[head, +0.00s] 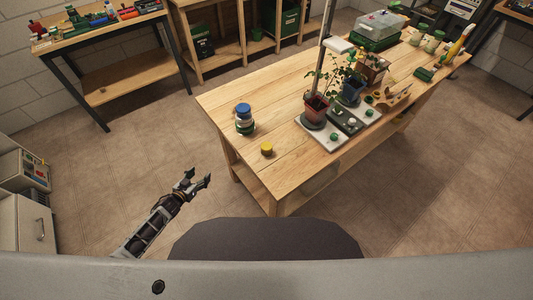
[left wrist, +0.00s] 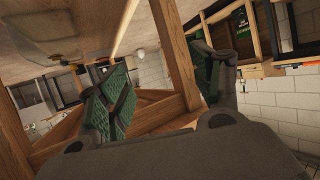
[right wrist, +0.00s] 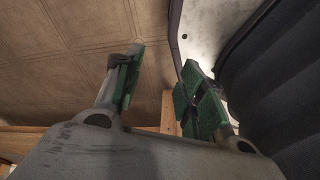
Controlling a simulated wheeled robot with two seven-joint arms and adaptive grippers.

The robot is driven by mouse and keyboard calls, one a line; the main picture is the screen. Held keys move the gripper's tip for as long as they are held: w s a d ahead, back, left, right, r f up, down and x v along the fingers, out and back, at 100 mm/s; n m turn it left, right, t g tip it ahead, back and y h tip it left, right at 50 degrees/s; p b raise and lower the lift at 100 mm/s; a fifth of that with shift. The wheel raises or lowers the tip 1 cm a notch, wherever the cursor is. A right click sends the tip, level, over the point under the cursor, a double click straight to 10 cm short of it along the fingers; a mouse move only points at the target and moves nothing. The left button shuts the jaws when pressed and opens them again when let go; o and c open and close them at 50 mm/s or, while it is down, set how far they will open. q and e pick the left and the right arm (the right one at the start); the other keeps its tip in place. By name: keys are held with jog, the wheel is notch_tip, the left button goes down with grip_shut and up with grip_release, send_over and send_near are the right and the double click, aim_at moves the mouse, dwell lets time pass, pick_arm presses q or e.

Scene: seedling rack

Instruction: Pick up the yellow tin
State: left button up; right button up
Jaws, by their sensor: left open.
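The yellow tin (head: 266,149) is a small, short cylinder standing upright on the wooden table (head: 237,98), close to its near left edge. In the head view my left gripper (head: 199,178) is off the table, to the left of and below the tin in the picture, clearly apart from it. Its fingers are spread with nothing between them. The left wrist view shows its green pads (left wrist: 158,85) apart, with table legs beyond, but no tin. My right gripper (right wrist: 162,88) shows only in the right wrist view, its green-padded fingers apart and empty above the floor.
To the right are a potted plant (head: 316,110) and several small items on trays. The table's left edge lies between my left gripper and the tin.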

aim_at(250, 155)
pick_arm(q)
jog(key=w+d+r+m+h+b, duration=0.2)
jog(key=w+d+r+h+b, duration=0.15)
jog(key=r, duration=0.35)
jog(key=w+d+r+m+h+b, duration=0.2)
jog(key=d+r+h+b, duration=0.15)
jog(key=r, duration=0.35)
jog(key=s+d+r+m+g+h+b, duration=0.5)
jog(key=s+d+r+m+g+b, duration=0.1)
jog(key=s+d+r+m+g, duration=0.1)
jog(key=shift+s+d+r+g, duration=0.6)
jog(key=shift+d+r+g, duration=0.15)
jog(key=shift+d, duration=0.45)
pick_arm(e)
jog(key=w+a+f, duration=0.1)
jog(key=w+f, duration=0.4)
jog(key=w, duration=0.4)
jog(key=shift+w+a+t, duration=0.3)
jog(key=shift+t, duration=0.1)
pick_arm(q)
jog(key=shift+d, duration=0.1)
jog(key=b+x, duration=0.1)
jog(key=x, duration=0.5)
jog(key=shift+w+d, duration=0.15)
jog(key=shift+d, duration=0.2)
jog(key=shift+x, duration=0.8)
pick_arm(e)
jog(key=shift+w+a+r, duration=0.25)
jog(key=shift+a+r, duration=0.15)
jog(key=shift+r, duration=0.25)
